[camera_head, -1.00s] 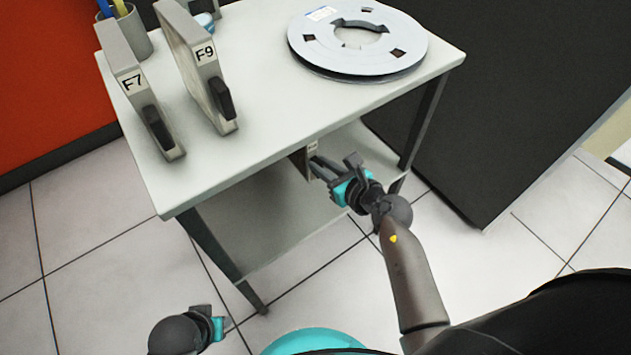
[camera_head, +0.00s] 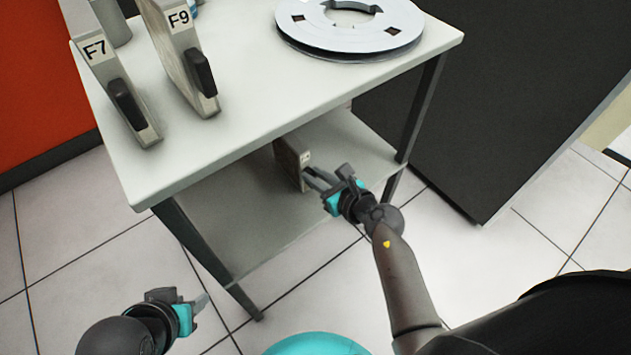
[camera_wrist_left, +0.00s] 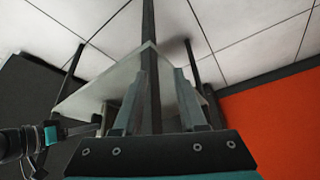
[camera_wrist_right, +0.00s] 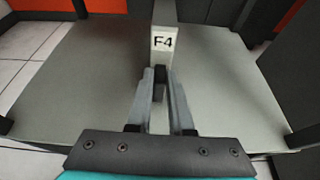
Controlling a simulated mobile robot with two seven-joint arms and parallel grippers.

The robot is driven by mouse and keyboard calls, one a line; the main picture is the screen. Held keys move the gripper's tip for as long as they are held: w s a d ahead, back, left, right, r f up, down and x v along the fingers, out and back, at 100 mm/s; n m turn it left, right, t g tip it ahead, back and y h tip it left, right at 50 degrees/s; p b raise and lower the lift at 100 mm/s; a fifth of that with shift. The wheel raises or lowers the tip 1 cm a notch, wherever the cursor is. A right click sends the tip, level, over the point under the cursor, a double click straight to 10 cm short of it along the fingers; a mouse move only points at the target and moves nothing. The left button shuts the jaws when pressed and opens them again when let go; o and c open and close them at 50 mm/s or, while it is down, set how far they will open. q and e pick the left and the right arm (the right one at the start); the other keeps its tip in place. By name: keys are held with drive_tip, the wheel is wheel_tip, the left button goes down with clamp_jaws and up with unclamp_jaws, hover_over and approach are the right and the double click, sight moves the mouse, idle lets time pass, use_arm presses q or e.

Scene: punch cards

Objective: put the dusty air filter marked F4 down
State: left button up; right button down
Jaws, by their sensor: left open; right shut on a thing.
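The air filter marked F4 (camera_wrist_right: 164,42) is a pale, narrow-edged block with a dark handle facing me. In the head view, F4 (camera_head: 291,163) is at the lower shelf (camera_head: 240,225), partly under the table top. It looks upright; I cannot tell whether its bottom touches the shelf. My right gripper (camera_head: 314,178) is shut on its handle, with both fingers around the handle in the right wrist view (camera_wrist_right: 163,88). My left gripper (camera_head: 202,304) is open and empty, low in front of the table's left front leg.
Filters F7 (camera_head: 108,75) and F9 (camera_head: 178,50) stand on the table top (camera_head: 240,105), near a grey tape reel (camera_head: 348,25). The lower shelf shows free room on both sides of F4. Table legs (camera_head: 420,110) and a dark cabinet (camera_head: 500,100) bound the space.

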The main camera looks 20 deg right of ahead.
use_arm(q)
drive_tip(key=shift+w+d+r, duration=0.1)
drive_tip(key=shift+d+r, duration=0.1)
drive_tip(key=shift+r, duration=0.35)
use_arm(e)
drive_tip(key=shift+f, duration=0.4)
use_arm(q)
drive_tip(key=shift+t, duration=0.3)
use_arm(e)
drive_tip(key=shift+f, duration=0.1)
drive_tip(key=c, duration=0.8)
unclamp_jaws()
use_arm(q)
drive_tip(key=shift+w+d, duration=0.15)
drive_tip(key=shift+w, duration=0.05)
drive_tip(key=shift+s, duration=0.1)
